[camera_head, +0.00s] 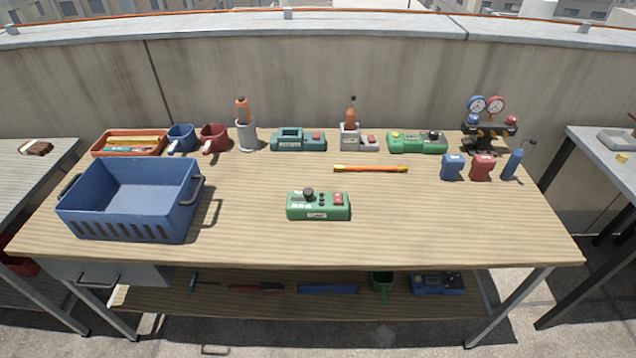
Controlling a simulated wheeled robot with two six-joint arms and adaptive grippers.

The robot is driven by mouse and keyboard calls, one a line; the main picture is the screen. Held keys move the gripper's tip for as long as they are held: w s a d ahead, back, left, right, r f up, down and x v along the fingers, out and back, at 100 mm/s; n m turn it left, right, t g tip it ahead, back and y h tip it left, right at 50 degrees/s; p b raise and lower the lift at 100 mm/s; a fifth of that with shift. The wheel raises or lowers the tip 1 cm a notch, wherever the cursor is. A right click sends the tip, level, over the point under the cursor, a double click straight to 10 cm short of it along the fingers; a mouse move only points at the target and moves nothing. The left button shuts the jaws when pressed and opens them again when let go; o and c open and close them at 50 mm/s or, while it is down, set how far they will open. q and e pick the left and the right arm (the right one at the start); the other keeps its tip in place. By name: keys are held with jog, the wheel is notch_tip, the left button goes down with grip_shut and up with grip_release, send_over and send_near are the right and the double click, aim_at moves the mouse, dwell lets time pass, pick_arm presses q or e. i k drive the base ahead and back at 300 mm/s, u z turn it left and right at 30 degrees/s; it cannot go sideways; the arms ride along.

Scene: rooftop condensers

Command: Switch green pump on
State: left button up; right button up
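A green box-shaped unit (318,212) stands at the front middle of the table, with a black knob on its top left, small black buttons and a red switch at its right end. Another green unit (417,147) with yellow-green and black parts and a red spot stands at the back right. A teal unit (298,145) with a handle and a red switch stands at the back middle. I cannot tell for certain which of these is the green pump, nor the switch positions. Neither of my grippers is in view.
A blue crate (128,208) stands front left. Along the back are an orange tray (130,144), mugs, a grey holder (246,135) and a gauge set (488,130). An orange-yellow rod (370,169) lies mid-table. The table's front right is clear.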

aim_at(337, 196)
jog(key=k, duration=1.35)
jog(key=u, duration=0.55)
jog(key=i, duration=1.65)
jog(key=z, duration=0.65)
